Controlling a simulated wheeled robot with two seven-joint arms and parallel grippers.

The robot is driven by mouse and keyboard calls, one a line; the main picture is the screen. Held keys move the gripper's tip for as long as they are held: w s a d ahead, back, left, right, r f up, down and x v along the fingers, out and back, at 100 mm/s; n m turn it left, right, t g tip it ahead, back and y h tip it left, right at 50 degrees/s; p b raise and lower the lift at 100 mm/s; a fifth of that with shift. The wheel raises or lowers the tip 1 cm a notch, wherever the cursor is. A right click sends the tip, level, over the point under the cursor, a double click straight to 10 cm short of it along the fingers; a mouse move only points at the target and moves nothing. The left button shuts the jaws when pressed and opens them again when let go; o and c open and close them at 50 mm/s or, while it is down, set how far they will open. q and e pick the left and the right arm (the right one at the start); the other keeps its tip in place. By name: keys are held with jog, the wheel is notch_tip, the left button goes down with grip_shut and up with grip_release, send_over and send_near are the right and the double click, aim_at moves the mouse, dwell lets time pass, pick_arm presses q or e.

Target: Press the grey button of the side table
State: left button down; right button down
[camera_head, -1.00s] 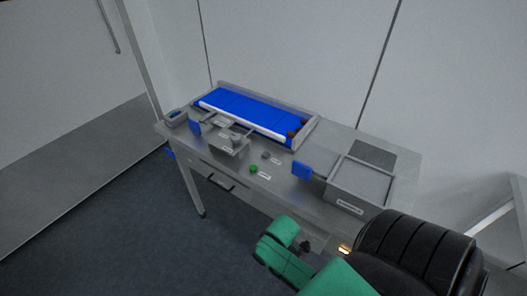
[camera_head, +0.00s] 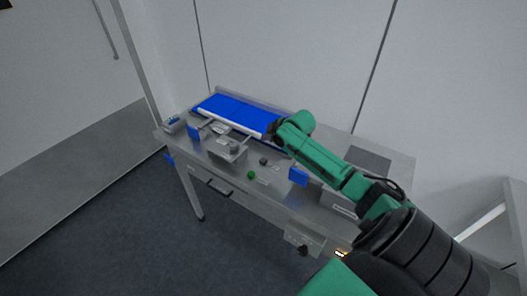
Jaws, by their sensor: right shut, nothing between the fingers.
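The side table (camera_head: 230,185) is a grey metal table with a blue belt on its back part. The grey button (camera_head: 264,161) is a small dark knob on the table top, in front of the belt, just behind and right of a green button (camera_head: 251,175). My right arm reaches in from the lower right across the table. My right gripper (camera_head: 275,133) is small and dark at the arm's end, shut and empty. In the picture it is above and slightly right of the grey button, apart from it. My left gripper is out of view.
The blue belt (camera_head: 228,109) lies behind the buttons, its right end partly hidden by my arm. A blue plate (camera_head: 298,177) stands to the right of the buttons. A small grey device (camera_head: 228,150) sits to their left. My arm covers much of the right tray.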

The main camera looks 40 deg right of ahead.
aim_at(266, 161)
jog(key=shift+f, duration=0.1)
notch_tip(266, 161, down, 8)
jog(key=b, duration=0.7)
jog(key=shift+f, duration=0.2)
jog(key=shift+f+b, duration=0.15)
jog(key=shift+b, duration=0.15)
dwell(1.4)
jog(key=shift+f, duration=0.4)
jog(key=shift+f+b, duration=0.3)
jog(key=shift+f, duration=0.2)
dwell(0.4)
jog(key=shift+r, duration=0.1)
jog(key=shift+r+p, duration=0.8)
jog(key=shift+p, duration=0.2)
